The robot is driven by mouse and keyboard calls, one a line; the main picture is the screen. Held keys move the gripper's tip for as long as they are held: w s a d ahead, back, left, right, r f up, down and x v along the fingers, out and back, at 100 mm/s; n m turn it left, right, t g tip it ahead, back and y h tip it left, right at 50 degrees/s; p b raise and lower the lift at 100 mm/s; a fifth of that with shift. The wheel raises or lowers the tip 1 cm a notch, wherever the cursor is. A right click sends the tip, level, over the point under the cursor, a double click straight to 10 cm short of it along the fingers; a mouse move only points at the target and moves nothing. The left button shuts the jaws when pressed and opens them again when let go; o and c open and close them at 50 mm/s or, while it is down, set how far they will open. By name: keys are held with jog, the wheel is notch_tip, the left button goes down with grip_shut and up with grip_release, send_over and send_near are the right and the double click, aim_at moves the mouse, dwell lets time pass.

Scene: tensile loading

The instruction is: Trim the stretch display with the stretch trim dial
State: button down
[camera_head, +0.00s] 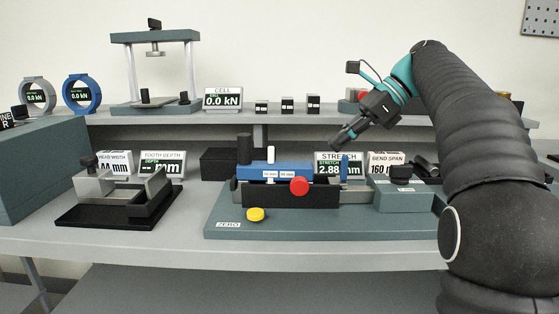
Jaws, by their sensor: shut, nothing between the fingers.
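The stretch display (341,169) stands behind the tensile fixture and reads about 2.88 mm. A red round knob (299,186) is on the front of the fixture's dark block. A yellow round knob (256,214) sits on the base plate (330,227), near a label reading ZERO. No readable label shows which knob is the stretch trim dial. My gripper (338,139) is shut and empty, above the stretch display in the picture and pointing down to the left. It is apart from both knobs.
A blue block (274,171) with upright pins tops the fixture. A grey box (405,198) is on its right. A tooth depth display (162,165) and a black-based gauge (115,212) stand left. A shelf behind holds a press frame (155,38) and a cell display (222,98).

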jog(key=b+x, duration=0.2)
jog(key=x, duration=0.7)
jog(key=shift+f+b, duration=0.3)
jog(key=a, duration=0.3)
jog(key=shift+a+f, duration=0.1)
jog(key=shift+a, duration=0.65)
jog(key=shift+d, duration=0.1)
